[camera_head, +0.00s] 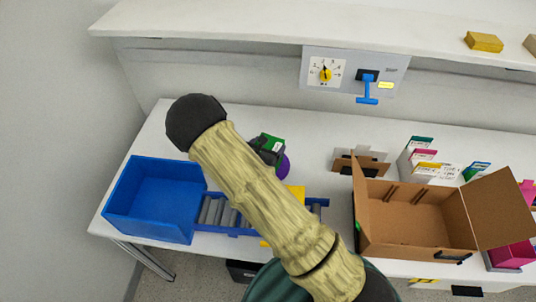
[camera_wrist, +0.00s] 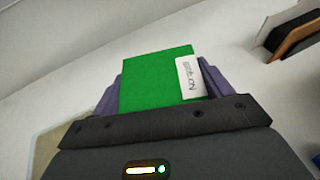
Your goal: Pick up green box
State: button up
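The green box (camera_wrist: 155,78) has a white label with dark print on its right side and fills the space between my gripper's purple fingers in the wrist view. My gripper (camera_wrist: 163,85) has one finger against each side of the box, with no clear gap, and looks shut on it. In the head view the green box (camera_head: 272,142) is a small green patch at the end of my gripper (camera_head: 276,153), mostly hidden by my arm. I cannot tell whether the box touches the table.
A blue bin (camera_head: 155,228) stands left beside a roller conveyor (camera_head: 222,213). An open cardboard box (camera_head: 375,238) is at right, with several small coloured boxes behind it. A panel with a rotary switch (camera_head: 325,75) and blue handle (camera_head: 368,88) hangs under the shelf (camera_head: 300,22).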

jog(key=c, duration=0.6)
jog(key=shift+r, duration=0.15)
notch_tip(320, 180, up, 10)
jog(key=shift+f+b, duration=0.1)
jog(key=shift+b, duration=0.7)
